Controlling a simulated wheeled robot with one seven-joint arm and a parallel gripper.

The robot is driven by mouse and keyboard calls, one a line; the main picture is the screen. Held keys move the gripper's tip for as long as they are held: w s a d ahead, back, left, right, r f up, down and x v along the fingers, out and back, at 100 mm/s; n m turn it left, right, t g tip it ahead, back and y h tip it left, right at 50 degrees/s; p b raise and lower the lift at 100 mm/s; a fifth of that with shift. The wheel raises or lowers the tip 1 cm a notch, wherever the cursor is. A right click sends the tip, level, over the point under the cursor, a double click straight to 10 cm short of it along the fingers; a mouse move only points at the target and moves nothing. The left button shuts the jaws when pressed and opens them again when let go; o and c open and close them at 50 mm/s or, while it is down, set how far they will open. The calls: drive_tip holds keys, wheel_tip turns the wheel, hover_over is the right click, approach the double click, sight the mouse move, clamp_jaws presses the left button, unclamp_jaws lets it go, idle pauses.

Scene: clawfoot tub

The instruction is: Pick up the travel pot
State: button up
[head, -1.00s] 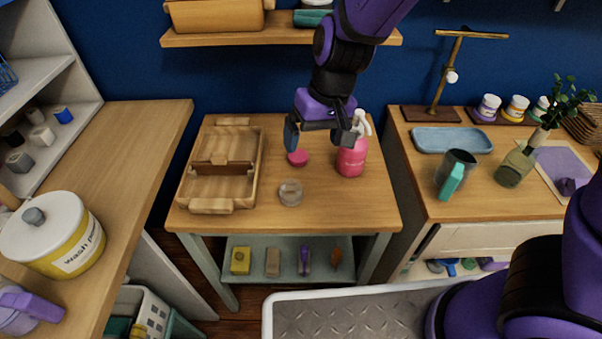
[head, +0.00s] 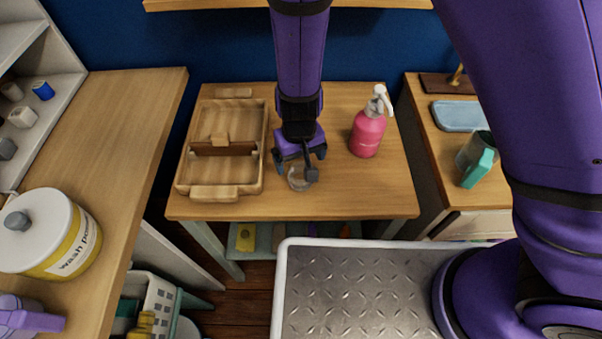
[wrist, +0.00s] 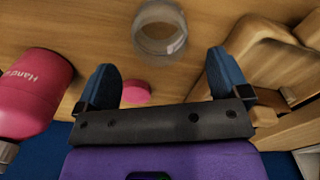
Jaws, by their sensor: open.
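The travel pot appears to be the small clear round pot (head: 298,183), standing open-topped on the wooden table near its front edge. It also shows in the wrist view (wrist: 160,30), ahead of the fingertips and roughly between them. A flat pink disc, perhaps its lid (wrist: 136,92), lies on the table behind the pot; the arm hides it in the head view. My gripper (head: 296,168) is open and empty, pointing down just above and behind the pot. In the wrist view its blue fingers (wrist: 162,70) are spread wide. Contact with the pot cannot be told.
A wooden divided tray (head: 256,160) stands to the left on the same table (head: 345,200). A pink pump bottle (head: 367,135) stands to the right. A grey ridged metal surface (head: 360,290) lies in front. Bare tabletop lies between pot and bottle.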

sight(299, 168)
drive_tip(key=shift+s+f, duration=0.15)
drive_tip(key=shift+f, duration=2.85)
drive_tip(key=c, duration=1)
